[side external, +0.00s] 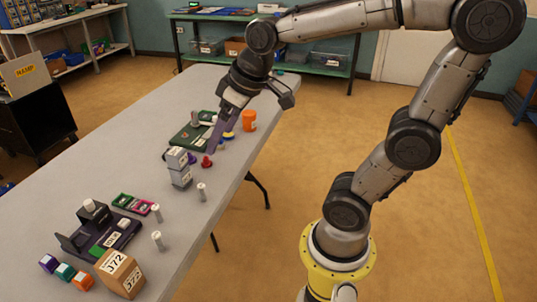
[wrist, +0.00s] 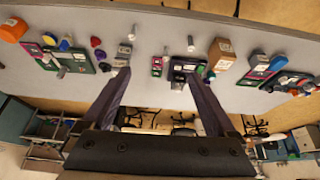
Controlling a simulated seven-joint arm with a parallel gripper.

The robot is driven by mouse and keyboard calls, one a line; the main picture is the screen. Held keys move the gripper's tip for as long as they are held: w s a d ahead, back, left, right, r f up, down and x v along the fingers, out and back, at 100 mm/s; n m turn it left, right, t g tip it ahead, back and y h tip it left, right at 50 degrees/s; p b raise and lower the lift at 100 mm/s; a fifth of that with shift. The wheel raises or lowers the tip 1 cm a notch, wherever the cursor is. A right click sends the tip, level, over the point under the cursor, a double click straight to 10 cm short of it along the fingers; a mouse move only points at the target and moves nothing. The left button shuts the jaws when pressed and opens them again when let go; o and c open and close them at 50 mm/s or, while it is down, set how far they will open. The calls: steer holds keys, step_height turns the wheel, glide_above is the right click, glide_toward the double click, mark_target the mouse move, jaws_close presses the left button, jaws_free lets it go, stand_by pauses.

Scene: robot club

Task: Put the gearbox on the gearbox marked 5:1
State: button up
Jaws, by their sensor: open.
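Two grey gearboxes with white labels stand stacked on the table in the side view, an upper one (side external: 176,159) and a lower one (side external: 181,177). The upper one sits slightly off to the left on the lower one. I cannot read which is marked 5:1. In the wrist view the grey stack (wrist: 122,56) is by the left fingertip, and its two boxes are hard to separate. My gripper (side external: 212,147) points down over the table, to the right of the stack and beyond it.
Red (side external: 206,162) and blue pieces lie near my fingertips. A green tray (side external: 185,138) and an orange pot (side external: 249,120) are farther back. Upright grey pegs (side external: 202,191) stand nearby. A purple fixture (side external: 75,243) and a cardboard box (side external: 119,273) are at the front.

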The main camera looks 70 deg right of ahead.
steer(key=s+a+f, duration=0.2)
steer(key=s, duration=0.8)
steer(key=shift+s, duration=0.4)
